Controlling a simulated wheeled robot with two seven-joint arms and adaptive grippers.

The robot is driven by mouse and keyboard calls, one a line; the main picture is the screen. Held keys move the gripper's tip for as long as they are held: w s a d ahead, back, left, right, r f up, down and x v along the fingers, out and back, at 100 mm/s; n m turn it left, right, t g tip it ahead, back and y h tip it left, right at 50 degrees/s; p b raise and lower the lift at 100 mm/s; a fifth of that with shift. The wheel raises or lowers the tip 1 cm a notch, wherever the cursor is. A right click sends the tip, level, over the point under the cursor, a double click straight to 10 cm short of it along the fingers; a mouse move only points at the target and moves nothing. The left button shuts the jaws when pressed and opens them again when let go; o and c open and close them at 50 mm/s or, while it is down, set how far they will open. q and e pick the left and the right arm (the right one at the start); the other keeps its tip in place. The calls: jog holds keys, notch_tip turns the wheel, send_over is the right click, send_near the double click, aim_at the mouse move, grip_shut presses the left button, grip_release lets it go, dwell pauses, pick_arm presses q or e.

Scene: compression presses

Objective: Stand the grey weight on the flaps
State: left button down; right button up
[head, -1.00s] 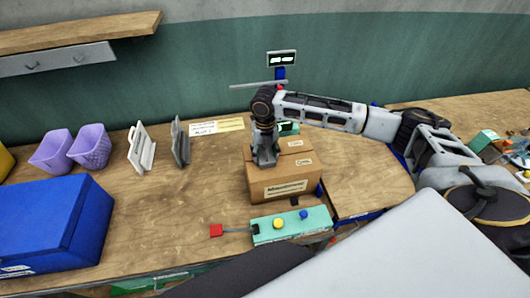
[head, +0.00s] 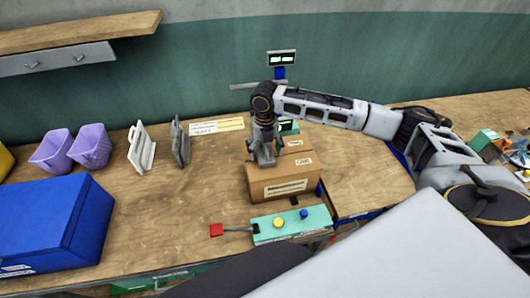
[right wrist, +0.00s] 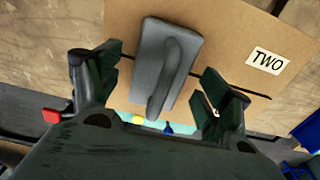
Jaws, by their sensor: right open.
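The grey weight (right wrist: 166,65) stands on the closed top flaps of the cardboard box (head: 285,187), across the dark seam in the right wrist view. It has a raised grip bar on top. My right gripper (right wrist: 160,95) is open above the box, with one finger on each side of the weight and gaps between them. In the head view my right gripper (head: 262,150) points down over the box's left part and hides much of the weight. My left gripper is not in view.
A blue bin (head: 48,222), purple baskets (head: 91,147) and upright plates (head: 141,147) stand left. Bare table lies between.

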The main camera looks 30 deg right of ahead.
notch_tip(320, 180, up, 10)
jog(key=shift+r, duration=0.25)
dwell(0.3)
jog(key=shift+f, duration=0.1)
dwell(0.9)
